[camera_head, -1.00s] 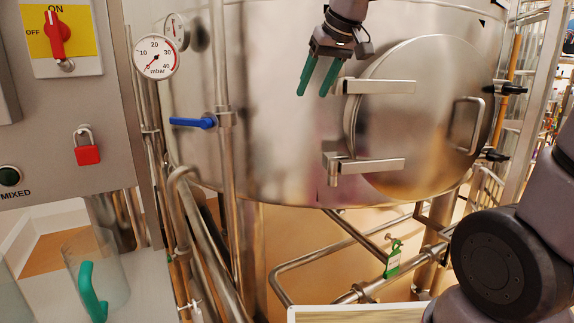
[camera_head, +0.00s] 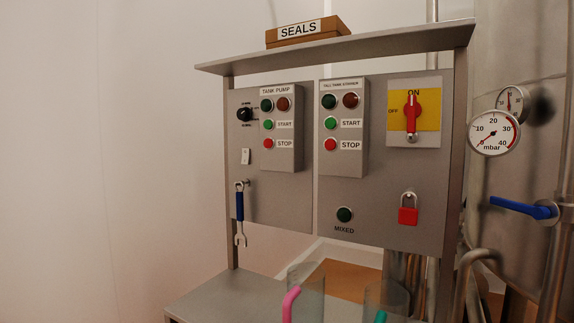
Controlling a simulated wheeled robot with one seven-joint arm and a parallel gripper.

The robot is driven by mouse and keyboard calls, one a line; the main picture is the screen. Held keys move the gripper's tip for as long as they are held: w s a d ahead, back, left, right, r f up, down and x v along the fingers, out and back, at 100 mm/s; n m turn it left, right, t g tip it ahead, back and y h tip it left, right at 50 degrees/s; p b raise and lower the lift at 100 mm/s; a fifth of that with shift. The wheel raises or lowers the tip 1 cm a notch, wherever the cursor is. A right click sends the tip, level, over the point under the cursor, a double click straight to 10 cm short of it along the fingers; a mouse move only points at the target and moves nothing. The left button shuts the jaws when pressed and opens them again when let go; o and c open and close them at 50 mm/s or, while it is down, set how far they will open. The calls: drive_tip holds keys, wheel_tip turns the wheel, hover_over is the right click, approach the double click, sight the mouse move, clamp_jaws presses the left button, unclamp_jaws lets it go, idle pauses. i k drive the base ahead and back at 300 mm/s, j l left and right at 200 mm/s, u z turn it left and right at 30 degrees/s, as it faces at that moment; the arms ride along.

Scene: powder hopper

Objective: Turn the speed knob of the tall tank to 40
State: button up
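The control panel (camera_head: 285,195) stands in the middle of the head view. A box labelled as the tall tank stirrer (camera_head: 343,125), its small print hard to read, carries two dark lamps, a green START button (camera_head: 330,123) and a red STOP button (camera_head: 330,144). I see no numbered speed knob on it. A small black knob (camera_head: 245,114) sits left of the TANK PUMP box (camera_head: 283,130); its labels are too small to read. My gripper is not in view now.
A red ON/OFF switch (camera_head: 412,112) and a red padlock (camera_head: 408,212) are on the panel's right. A wrench (camera_head: 240,213) hangs at its left. A SEALS box (camera_head: 300,32) lies on top. Clear jugs stand below. A gauge (camera_head: 493,133) and blue-handled valve (camera_head: 524,208) are right.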

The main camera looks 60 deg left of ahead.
sight(245, 114)
drive_tip(key=u, duration=2.4)
drive_tip(key=i+j+z, duration=0.15)
drive_tip(key=j, duration=0.25)
drive_tip(key=j+z, duration=0.15)
drive_tip(key=j, duration=0.25)
drive_tip(key=i+j+z, duration=0.15)
drive_tip(key=j, duration=0.3)
drive_tip(key=l+u, duration=0.2)
